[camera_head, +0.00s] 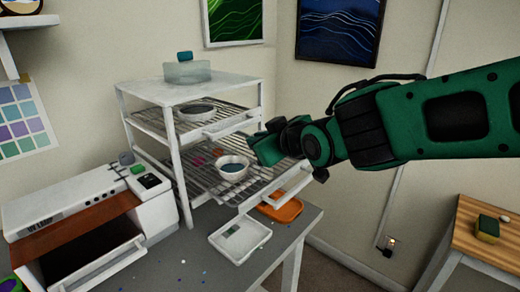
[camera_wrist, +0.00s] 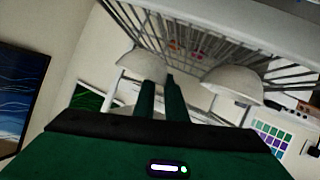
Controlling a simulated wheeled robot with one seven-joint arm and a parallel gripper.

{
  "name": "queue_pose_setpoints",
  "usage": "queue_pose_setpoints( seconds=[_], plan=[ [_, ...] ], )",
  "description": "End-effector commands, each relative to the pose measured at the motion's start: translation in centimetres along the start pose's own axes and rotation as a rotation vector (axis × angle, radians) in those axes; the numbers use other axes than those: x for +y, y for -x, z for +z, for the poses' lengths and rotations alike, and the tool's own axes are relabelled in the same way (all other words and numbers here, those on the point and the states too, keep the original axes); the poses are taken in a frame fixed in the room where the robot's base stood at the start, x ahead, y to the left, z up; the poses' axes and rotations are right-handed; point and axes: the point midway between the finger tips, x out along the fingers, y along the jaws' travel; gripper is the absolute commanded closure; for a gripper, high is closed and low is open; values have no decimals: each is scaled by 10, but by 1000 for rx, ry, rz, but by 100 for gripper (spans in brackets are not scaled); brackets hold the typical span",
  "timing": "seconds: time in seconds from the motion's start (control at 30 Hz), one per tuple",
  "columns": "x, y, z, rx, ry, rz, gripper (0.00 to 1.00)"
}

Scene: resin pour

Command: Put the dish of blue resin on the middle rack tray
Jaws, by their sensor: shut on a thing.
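The white dish of blue resin (camera_head: 233,163) is upright, low over the pulled-out wire tray (camera_head: 209,184) below the upper tray. I cannot tell whether it touches the wires. My gripper (camera_head: 254,151) is at the dish's right side, shut on its rim. In the wrist view, which is roughly upside down, my fingers (camera_wrist: 162,82) meet the edge of a pale dish (camera_wrist: 137,62). The resin is hidden there. A second pale dish (camera_wrist: 234,80) is to the right in that view, apart from the fingers.
Another dish with dark contents (camera_head: 195,109) sits on the upper rack tray (camera_head: 151,116). A clear container (camera_head: 187,72) stands on the rack's top. A white scale-like tray (camera_head: 239,236) and an orange tray (camera_head: 284,209) lie on the desk. A white machine (camera_head: 75,206) stands left.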

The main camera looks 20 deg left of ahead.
Motion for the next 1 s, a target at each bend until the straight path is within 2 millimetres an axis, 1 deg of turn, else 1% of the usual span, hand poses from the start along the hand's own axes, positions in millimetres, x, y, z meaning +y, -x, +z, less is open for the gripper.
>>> queue_pose_setpoints(
  seconds=[0.03, 0.1, 0.17, 0.47, 0.5, 0.57, 0.87, 1.0],
  plan=[
    [-4, -3, 8, -3, 1, -2, 100],
    [-6, -7, 17, -3, 0, -2, 100],
    [-6, -8, 20, -1, 0, 0, 100],
    [-6, -9, 22, 0, -1, 1, 100],
    [-6, -9, 23, 0, -1, 1, 84],
    [-6, -9, 22, 0, -1, 1, 70],
    [-6, -8, 22, 0, -1, 1, 69],
    [-6, -1, 21, 1, -1, 1, 69]
  ],
)
